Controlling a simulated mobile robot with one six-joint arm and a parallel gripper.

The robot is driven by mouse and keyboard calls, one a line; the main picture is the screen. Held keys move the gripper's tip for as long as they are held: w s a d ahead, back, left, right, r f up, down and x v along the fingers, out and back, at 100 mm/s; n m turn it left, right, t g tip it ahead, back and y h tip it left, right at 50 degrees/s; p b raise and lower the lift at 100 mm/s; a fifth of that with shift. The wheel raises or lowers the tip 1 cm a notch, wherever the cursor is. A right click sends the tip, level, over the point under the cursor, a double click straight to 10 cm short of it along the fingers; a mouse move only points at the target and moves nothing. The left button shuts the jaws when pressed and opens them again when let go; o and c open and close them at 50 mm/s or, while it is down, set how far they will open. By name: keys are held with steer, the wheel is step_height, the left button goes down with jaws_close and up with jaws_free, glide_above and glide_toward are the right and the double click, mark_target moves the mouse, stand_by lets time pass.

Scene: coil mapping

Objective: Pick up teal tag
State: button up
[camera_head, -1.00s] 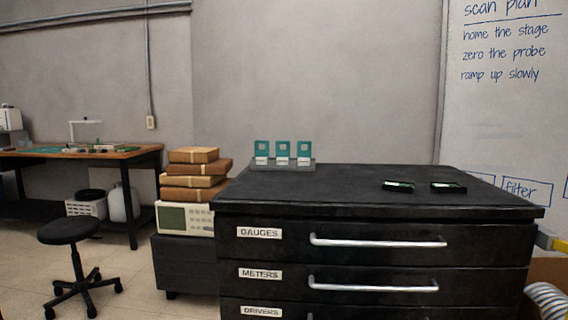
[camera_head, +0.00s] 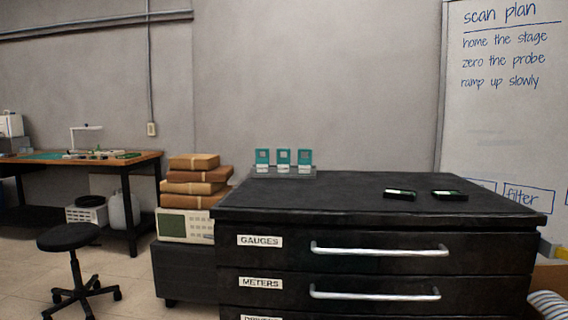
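Three teal tags stand upright in a row on a dark grey rack (camera_head: 284,174) at the back left of the black cabinet top: a left teal tag (camera_head: 262,156), a middle teal tag (camera_head: 283,156) and a right teal tag (camera_head: 305,157). Each has a pale square patch in its upper part and a white lower part. My gripper is not in view.
The black cabinet (camera_head: 400,204) has drawers with bar handles in front. Two small dark trays, left (camera_head: 400,193) and right (camera_head: 449,195), lie on its right half. Brown boxes (camera_head: 194,181) are stacked at left. A stool (camera_head: 68,238) stands on the floor.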

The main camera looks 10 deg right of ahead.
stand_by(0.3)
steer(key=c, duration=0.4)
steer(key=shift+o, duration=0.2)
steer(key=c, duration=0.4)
